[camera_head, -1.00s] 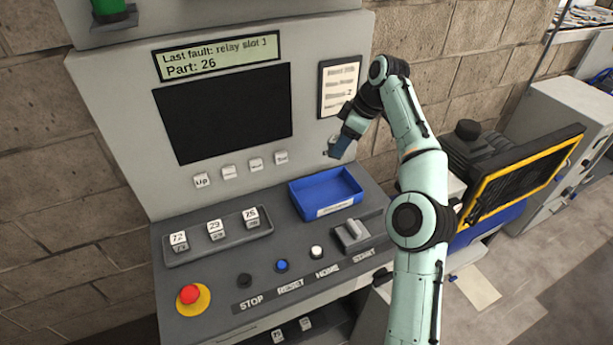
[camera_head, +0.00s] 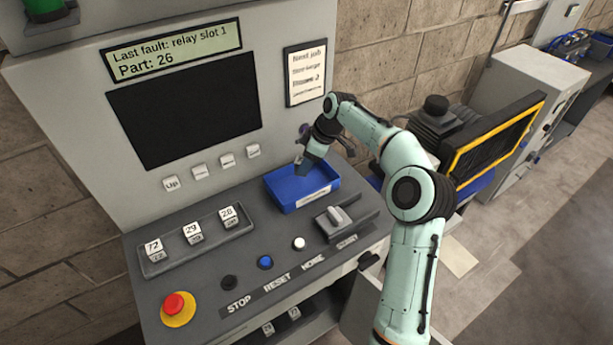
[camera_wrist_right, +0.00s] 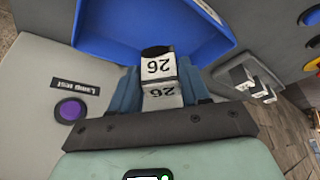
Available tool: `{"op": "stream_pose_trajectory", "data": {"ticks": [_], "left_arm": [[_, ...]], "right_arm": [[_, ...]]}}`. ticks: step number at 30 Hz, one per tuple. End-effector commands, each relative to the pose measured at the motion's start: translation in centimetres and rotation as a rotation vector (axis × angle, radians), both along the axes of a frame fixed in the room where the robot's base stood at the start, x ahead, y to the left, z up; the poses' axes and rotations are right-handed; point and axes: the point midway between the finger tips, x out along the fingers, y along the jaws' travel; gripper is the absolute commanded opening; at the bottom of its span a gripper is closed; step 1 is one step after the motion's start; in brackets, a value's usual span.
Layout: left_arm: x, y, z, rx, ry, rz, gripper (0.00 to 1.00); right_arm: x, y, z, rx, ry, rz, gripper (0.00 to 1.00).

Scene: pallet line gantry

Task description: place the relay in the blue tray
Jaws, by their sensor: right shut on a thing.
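The blue tray (camera_head: 320,178) sits at the right end of the console's sloped desk. My right gripper (camera_head: 302,170) reaches down over the tray's back left part. In the right wrist view, the right gripper (camera_wrist_right: 160,92) is shut on a relay (camera_wrist_right: 159,69), a pale block with a dark end marked 26. The blue tray (camera_wrist_right: 200,35) spreads just beyond the relay there. Whether the relay touches the tray floor cannot be told. The display (camera_head: 172,50) reads "Last fault: relay slot 1, Part: 26". My left gripper is out of view.
A grey holder (camera_head: 160,262) left of the tray carries three numbered relays. In front are buttons, a red emergency stop (camera_head: 175,305) and a grey lever switch (camera_head: 335,218). A purple lamp test button (camera_wrist_right: 70,110) is beside the tray. The console panel rises behind.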

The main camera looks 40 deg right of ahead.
Motion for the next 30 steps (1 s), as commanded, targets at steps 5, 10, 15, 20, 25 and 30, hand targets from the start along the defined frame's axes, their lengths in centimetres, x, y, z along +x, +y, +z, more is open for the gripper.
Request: {"op": "stream_pose_trajectory", "data": {"ticks": [5,10,15,20,25,30], "left_arm": [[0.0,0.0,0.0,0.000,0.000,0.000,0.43],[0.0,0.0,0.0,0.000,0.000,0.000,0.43],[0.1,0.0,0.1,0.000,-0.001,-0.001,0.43],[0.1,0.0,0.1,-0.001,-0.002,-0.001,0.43],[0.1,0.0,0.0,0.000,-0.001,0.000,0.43],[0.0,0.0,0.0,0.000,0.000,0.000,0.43]], "right_arm": [[0.0,0.0,-2.0,0.001,0.000,0.001,0.16],[0.0,0.1,-4.1,0.003,0.001,0.001,0.16],[0.0,0.0,-6.1,0.001,0.000,0.000,0.16],[0.0,0.0,-6.4,0.000,-0.002,0.001,0.16],[0.0,0.0,-6.5,0.000,-0.001,0.001,0.16],[0.0,0.0,-6.7,0.000,-0.001,0.001,0.72]]}}
